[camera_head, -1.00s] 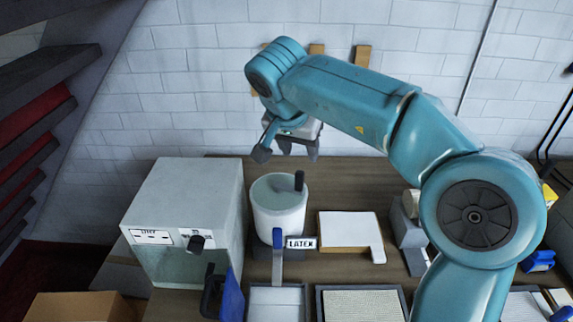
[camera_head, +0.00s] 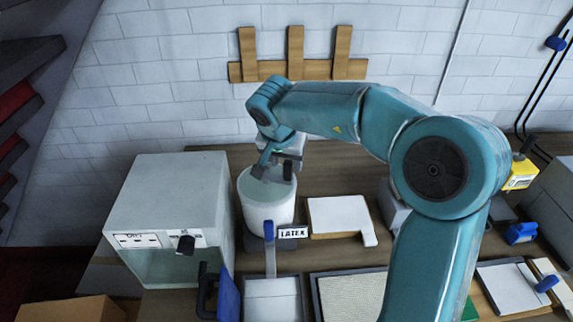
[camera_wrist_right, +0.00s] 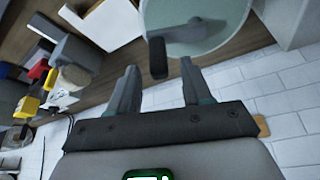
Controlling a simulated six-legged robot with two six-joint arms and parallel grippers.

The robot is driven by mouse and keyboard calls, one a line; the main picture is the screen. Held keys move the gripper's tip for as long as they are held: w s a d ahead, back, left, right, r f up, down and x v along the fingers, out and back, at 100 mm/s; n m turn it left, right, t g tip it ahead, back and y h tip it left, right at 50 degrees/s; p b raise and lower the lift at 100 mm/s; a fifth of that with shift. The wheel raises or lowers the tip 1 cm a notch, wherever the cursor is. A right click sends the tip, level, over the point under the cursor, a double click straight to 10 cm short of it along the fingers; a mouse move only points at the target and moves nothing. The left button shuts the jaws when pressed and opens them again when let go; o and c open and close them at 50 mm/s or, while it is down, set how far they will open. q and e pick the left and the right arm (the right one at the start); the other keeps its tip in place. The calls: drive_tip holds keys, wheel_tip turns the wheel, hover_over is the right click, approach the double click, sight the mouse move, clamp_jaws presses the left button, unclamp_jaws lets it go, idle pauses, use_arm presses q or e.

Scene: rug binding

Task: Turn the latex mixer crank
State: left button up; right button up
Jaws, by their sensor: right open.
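The latex mixer is a white pot (camera_head: 268,213) on the bench with a "LATEX" label (camera_head: 293,232) at its front. In the wrist view the pot (camera_wrist_right: 205,45) is at the top, with a crank arm across it and a black upright crank handle (camera_wrist_right: 157,58). My right gripper (camera_head: 275,170) is above the pot's back rim, partly covering the crank in the head view. In the wrist view my right gripper (camera_wrist_right: 158,75) is open, with the handle between the lines of its two fingers, near the tips. I cannot tell whether they touch. My left gripper is not in view.
A grey box cabinet (camera_head: 170,200) with a dark knob stands close left of the pot. A blue-handled tool (camera_head: 269,240) and trays (camera_head: 275,300) are in front. The brick wall (camera_head: 180,60) is behind.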

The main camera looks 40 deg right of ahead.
sight(290, 162)
drive_tip(key=d+f, duration=0.1)
drive_tip(key=f, duration=0.1)
drive_tip(key=shift+w+d+f, duration=0.15)
drive_tip(key=shift+d+f, duration=0.2)
drive_tip(key=shift+d, duration=0.05)
drive_tip(key=shift+w+f, duration=0.2)
drive_tip(key=shift+f, duration=0.1)
drive_tip(key=shift+w+a, duration=0.1)
drive_tip(key=shift+a, duration=0.2)
drive_tip(key=shift+d, duration=0.3)
drive_tip(key=shift+c, duration=0.3)
drive_tip(key=shift+d+f, duration=0.1)
drive_tip(key=c, duration=0.5)
clamp_jaws()
drive_tip(key=shift+a, duration=0.2)
